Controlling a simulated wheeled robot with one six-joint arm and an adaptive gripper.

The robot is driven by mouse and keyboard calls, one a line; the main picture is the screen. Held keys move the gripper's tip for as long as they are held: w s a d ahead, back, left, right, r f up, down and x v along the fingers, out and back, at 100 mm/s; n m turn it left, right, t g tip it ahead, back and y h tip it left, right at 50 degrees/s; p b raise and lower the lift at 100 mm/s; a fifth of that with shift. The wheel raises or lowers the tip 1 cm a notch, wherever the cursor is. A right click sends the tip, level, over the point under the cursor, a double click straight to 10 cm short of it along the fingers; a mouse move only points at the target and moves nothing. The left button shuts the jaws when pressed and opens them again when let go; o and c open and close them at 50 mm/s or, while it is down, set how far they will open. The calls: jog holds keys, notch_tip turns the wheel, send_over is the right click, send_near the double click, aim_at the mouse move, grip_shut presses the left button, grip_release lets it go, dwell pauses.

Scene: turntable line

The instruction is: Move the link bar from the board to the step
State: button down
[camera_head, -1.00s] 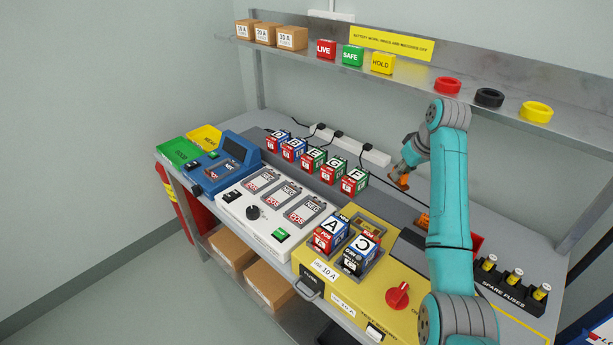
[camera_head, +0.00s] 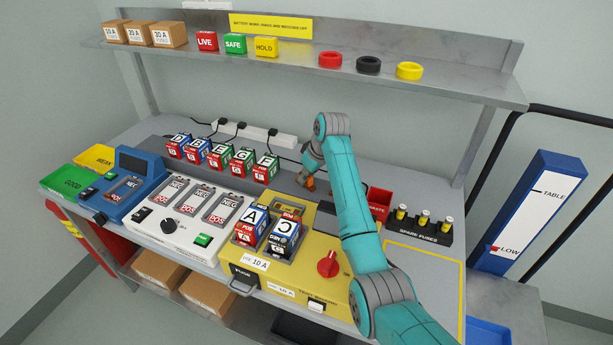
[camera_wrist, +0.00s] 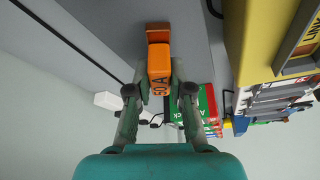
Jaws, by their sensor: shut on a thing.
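The link bar (camera_wrist: 160,66) is an orange block marked 50 A with a darker orange-brown end. My gripper (camera_wrist: 160,88) is shut on it, one finger on each side. In the head view the link bar (camera_head: 310,184) shows as a small orange patch below my gripper (camera_head: 308,172), to the right of the row of lettered cubes. The step (camera_head: 211,177) is the long dark grey ledge behind the yellow board (camera_head: 325,245). The bar is over or on the right part of this ledge; I cannot tell if it touches. My arm hides part of the board and ledge.
Several lettered cubes (camera_head: 221,157) stand in a row on the ledge. Two cubes, A (camera_head: 252,224) and C (camera_head: 284,234), sit in the board. A red bin (camera_head: 379,201) and spare fuses (camera_head: 423,226) stand to the right. A shelf (camera_head: 300,58) runs above.

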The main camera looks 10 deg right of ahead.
jog(key=shift+f, duration=0.1)
jog(key=c, duration=1.1)
grip_release()
jog(key=shift+o, duration=0.2)
jog(key=v, duration=1.2)
jog(key=shift+a, duration=0.1)
